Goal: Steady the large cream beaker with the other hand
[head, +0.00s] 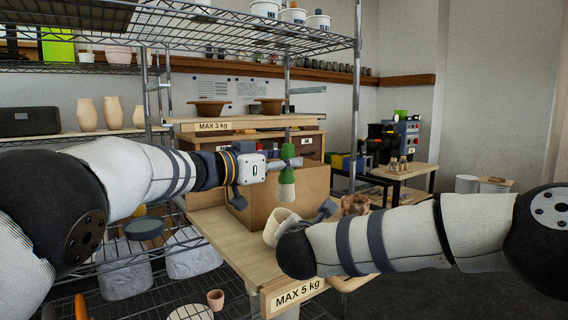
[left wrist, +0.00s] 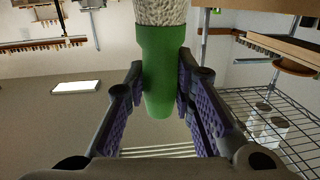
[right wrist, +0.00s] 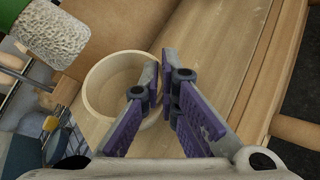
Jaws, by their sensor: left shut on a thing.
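The large cream beaker (head: 278,222) is at the wooden table's front part, leaning in the head view, partly hidden by my right arm. In the right wrist view the beaker (right wrist: 105,78) shows its open mouth, with no contents visible. My right gripper (right wrist: 161,68) has its fingers on either side of the beaker wall, one inside and one outside, with a very narrow gap. My left gripper (head: 287,163) is shut on the green part of a brush (head: 286,188) with pale bristles pointing down. The brush's green part (left wrist: 158,70) sits between both finger pads in the left wrist view.
A tan box (head: 257,207) stands behind the beaker on the wooden table (head: 235,240). Wire shelving (head: 170,240) lies to the left, with a small terracotta pot (head: 216,298) low at the front.

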